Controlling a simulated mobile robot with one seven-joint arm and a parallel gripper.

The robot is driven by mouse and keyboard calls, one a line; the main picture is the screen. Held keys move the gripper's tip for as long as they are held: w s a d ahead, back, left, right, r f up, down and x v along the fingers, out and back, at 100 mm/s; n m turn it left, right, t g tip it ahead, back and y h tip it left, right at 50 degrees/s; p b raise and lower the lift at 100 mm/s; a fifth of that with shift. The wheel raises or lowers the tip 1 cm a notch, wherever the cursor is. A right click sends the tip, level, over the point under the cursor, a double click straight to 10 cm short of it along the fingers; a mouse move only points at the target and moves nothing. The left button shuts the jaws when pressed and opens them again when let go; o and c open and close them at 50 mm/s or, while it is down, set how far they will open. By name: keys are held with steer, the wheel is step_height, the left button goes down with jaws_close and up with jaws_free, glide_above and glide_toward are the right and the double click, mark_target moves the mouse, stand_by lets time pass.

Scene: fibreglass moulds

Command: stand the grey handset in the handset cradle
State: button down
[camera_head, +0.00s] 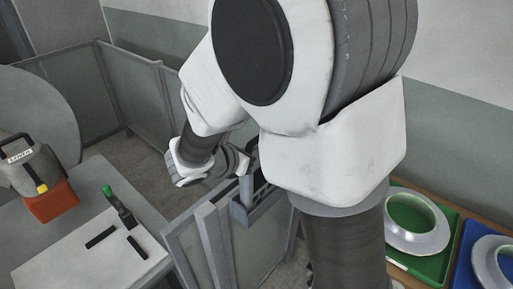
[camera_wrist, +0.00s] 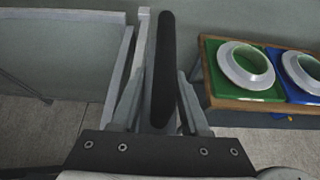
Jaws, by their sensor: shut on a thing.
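My gripper (camera_wrist: 160,105) is shut on the grey handset (camera_wrist: 163,65), a long dark bar that runs up the picture between the two fingers in the wrist view. In the head view my gripper (camera_head: 240,162) is at the top of the partition, partly hidden by my own arm. A blue-grey holder (camera_head: 262,208), which looks like the handset cradle, is at the partition's top edge just below the gripper. A grey upright piece stands at it. I cannot tell whether the handset touches the cradle or is seated in it.
Partition panels (camera_head: 190,245) stand below the gripper. At left, a table (camera_head: 75,240) bears a green-capped tool (camera_head: 120,207), black strips and a grey canister (camera_head: 30,165) on an orange block. At right, ring moulds (camera_head: 410,222) lie on green and blue trays.

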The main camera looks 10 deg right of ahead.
steer(key=shift+c, duration=1.6)
jaws_free()
steer(key=v, duration=1.7)
steer(key=shift+a, duration=0.2)
steer(key=shift+s, duration=0.1)
